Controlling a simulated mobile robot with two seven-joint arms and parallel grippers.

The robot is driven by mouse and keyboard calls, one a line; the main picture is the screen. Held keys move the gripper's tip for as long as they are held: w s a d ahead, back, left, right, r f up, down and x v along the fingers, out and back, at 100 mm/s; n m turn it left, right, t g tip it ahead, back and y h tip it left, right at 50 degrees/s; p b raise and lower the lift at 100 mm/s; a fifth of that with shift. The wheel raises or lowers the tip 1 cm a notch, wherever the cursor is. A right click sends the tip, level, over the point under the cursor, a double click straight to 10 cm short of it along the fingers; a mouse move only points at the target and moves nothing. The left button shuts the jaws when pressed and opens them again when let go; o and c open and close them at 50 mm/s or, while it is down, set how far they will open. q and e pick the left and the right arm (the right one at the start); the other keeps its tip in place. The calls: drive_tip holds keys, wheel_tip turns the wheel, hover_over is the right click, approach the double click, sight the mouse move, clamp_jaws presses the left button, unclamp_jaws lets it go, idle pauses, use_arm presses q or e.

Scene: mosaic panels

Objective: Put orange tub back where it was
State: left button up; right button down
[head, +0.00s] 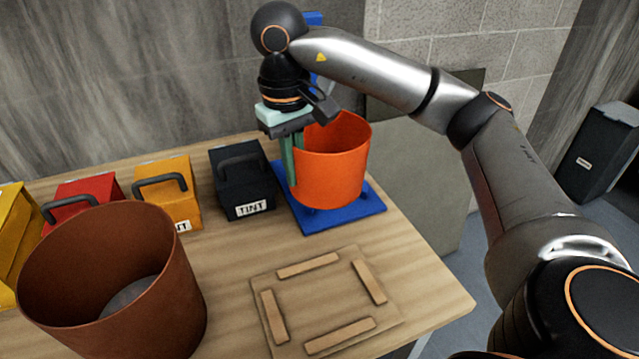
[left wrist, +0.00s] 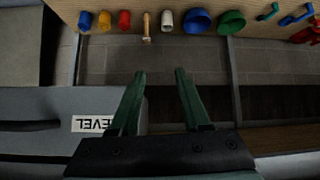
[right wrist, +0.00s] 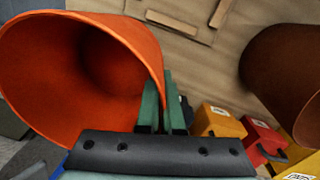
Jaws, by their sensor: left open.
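The orange tub (head: 335,165) is upright over the blue square stand (head: 365,205) at the back right of the table. I cannot tell whether its base touches the stand. My right gripper (head: 292,165) is shut on the left wall of the tub. In the right wrist view the green fingers (right wrist: 165,90) close on the rim of the orange tub (right wrist: 75,75), which looks empty. My left gripper (left wrist: 155,75) shows only in the left wrist view, open with nothing between its fingers. A wooden board with four-sided strips (head: 325,300) lies empty at the front.
A large brown bin (head: 115,285) stands at the front left. Black (head: 240,180), orange-yellow (head: 170,190), red (head: 90,190) and yellow (head: 15,220) boxes line the back. The left wrist view shows a grey case (left wrist: 45,120) and a row of small coloured items (left wrist: 165,20).

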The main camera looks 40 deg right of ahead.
drive_tip(key=w+d+f, duration=0.1)
drive_tip(key=w+d+p, duration=0.1)
drive_tip(key=w+d, duration=0.1)
drive_tip(key=w+d+f, duration=0.1)
drive_tip(key=shift+w+d+f, duration=0.25)
drive_tip(key=shift+d+f, duration=0.1)
drive_tip(key=w+d+f, duration=0.1)
drive_tip(key=f, duration=0.2)
drive_tip(key=w+d+f+p, duration=0.1)
drive_tip(key=f, duration=0.2)
drive_tip(key=w+d+f+p, duration=0.1)
drive_tip(key=w+d+f, duration=0.1)
drive_tip(key=f, duration=0.1)
drive_tip(key=shift+f, duration=0.2)
drive_tip(key=shift+w+f, duration=0.1)
drive_tip(key=shift+f, duration=0.1)
drive_tip(key=c, duration=1.5)
unclamp_jaws()
drive_tip(key=shift+f, duration=0.1)
drive_tip(key=shift+c, duration=0.2)
drive_tip(key=o, duration=0.5)
drive_tip(key=shift+c, duration=0.2)
